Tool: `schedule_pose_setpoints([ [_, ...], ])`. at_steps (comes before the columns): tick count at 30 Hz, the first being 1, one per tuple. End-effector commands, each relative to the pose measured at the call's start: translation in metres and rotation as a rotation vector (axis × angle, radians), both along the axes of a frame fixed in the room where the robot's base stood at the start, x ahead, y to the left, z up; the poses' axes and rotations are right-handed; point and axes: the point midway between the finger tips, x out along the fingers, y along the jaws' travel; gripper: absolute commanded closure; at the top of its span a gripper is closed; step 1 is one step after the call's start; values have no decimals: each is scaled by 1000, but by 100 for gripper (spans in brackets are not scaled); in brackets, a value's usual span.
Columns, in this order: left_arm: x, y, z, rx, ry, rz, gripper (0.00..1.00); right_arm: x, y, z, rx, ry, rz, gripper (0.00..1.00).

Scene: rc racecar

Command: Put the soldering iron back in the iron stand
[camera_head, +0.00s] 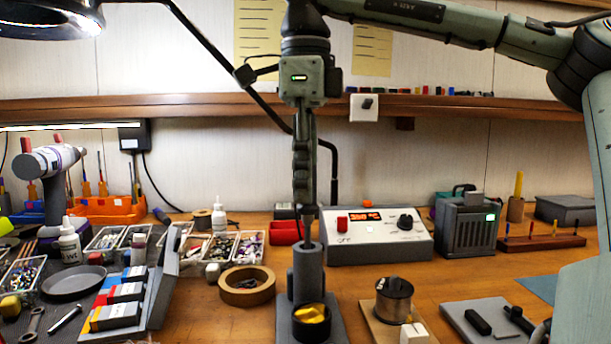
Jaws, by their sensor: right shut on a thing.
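The iron stand (308,264) is at the front centre of the bench. It has a grey base, an upright grey tube and a round black cup with golden wool. My right gripper (304,192) points straight down above the tube and is shut on the soldering iron (309,213). Only a short dark stretch of the iron shows, upright, between the fingers and the tube's top. The fingers hide most of it. Its lower end meets the tube's mouth in the picture; how far it is inside cannot be told. My left gripper is out of view.
A soldering station (378,240) with a red display stands behind to the right. A tape roll (246,288) lies left of the stand, and a solder spool (394,296) stands to its right. Parts trays (233,247) are behind left.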

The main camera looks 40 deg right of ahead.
Motion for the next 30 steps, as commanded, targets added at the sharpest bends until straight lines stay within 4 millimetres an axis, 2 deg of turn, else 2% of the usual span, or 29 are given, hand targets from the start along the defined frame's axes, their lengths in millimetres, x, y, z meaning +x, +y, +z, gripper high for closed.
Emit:
schedule_pose_setpoints([
  [30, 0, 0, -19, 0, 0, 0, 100, 0, 0, -32, 0, 0, 0, 100],
])
